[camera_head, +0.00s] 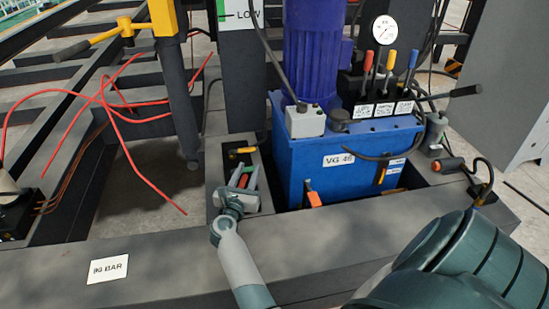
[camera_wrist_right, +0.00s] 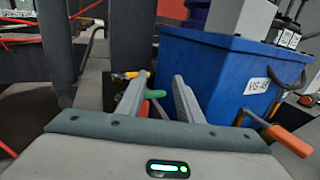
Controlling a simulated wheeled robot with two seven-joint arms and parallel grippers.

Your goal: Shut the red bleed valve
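My right gripper (camera_head: 241,174) is at the recess left of the blue tank, reaching in from the front. In the right wrist view its two fingers (camera_wrist_right: 158,88) are apart. A small red handle (camera_wrist_right: 143,108) shows between them, close to the left finger and partly hidden. A green handle (camera_wrist_right: 154,94) lies just beyond it, and a yellow handle (camera_wrist_right: 127,75) stands farther back, outside the left finger. In the head view the yellow handle (camera_head: 241,151) is behind the gripper. Contact with the red handle cannot be told. My left gripper is not in view.
The blue tank (camera_head: 340,160) stands close on the right, with an orange handle (camera_head: 313,198) low on its front. A dark vertical post (camera_head: 182,110) and loose red cables (camera_head: 125,100) are on the left. The front beam (camera_head: 165,245) is mostly bare.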

